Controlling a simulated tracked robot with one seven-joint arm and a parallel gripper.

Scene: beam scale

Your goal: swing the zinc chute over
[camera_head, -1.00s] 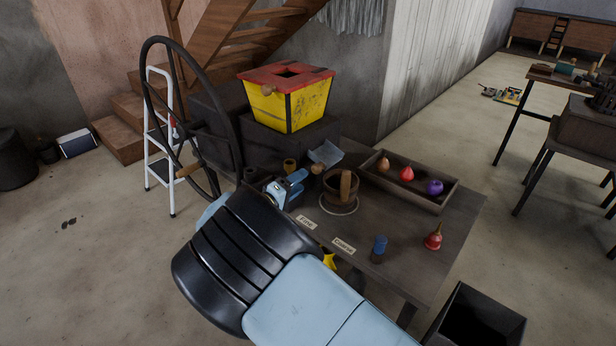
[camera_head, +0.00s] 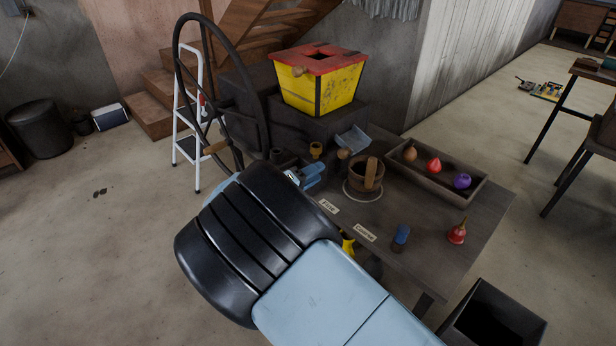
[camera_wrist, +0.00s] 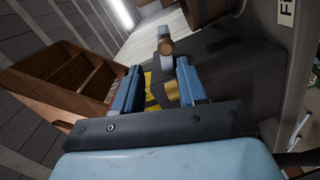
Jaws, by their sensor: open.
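The zinc chute (camera_head: 353,138), a small blue-grey trough, stands on the table in front of the dark block under the yellow hopper. A round wooden knob (camera_head: 343,153) sits at its near lower end. In the wrist view the knob (camera_wrist: 168,47) shows just beyond the fingertips, with a pale part of the chute (camera_wrist: 163,32) behind it. My gripper (camera_head: 306,177) is left of and nearer than the chute, partly hidden by my forearm. In the wrist view its blue fingers (camera_wrist: 158,68) are apart, with nothing held between them.
The yellow hopper (camera_head: 320,90) with a red top stands behind. A large black wheel (camera_head: 181,85) is at left. A wooden tub (camera_head: 360,180) and a tray (camera_head: 470,195) with coloured bulbs stand to the right. A brass cup (camera_head: 316,149) is near my gripper.

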